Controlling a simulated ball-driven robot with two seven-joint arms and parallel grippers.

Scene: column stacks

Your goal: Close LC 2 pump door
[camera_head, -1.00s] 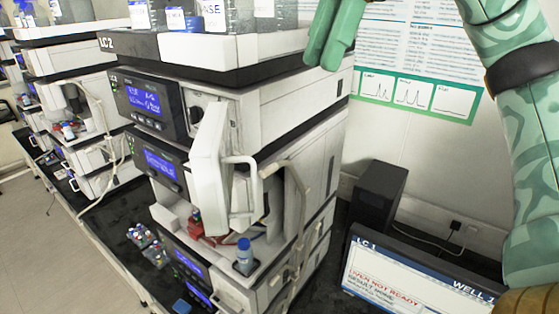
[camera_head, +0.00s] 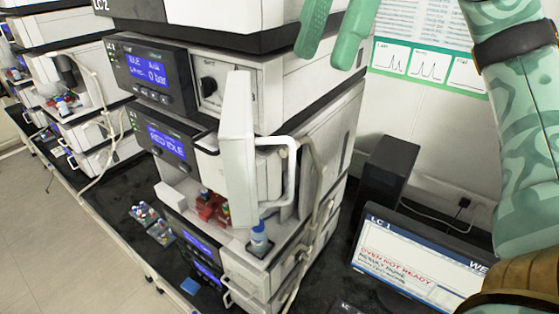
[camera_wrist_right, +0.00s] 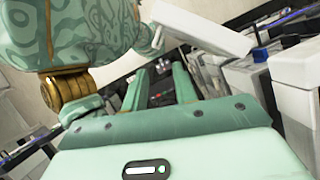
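I cannot tell for sure whether this is the pump door. My right gripper (camera_head: 333,40) hangs at the top, above and right of the door, apart from it. Its green fingers are spread with nothing between them. They also show spread in the right wrist view (camera_wrist_right: 159,85). My left gripper is out of view.
Red-capped vials (camera_head: 212,207) and a blue-capped bottle (camera_head: 259,238) sit below the door. A monitor (camera_head: 420,268) and a black box (camera_head: 386,178) stand at right. Another stack (camera_head: 75,70) is at left. Tubing hangs along the stacks.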

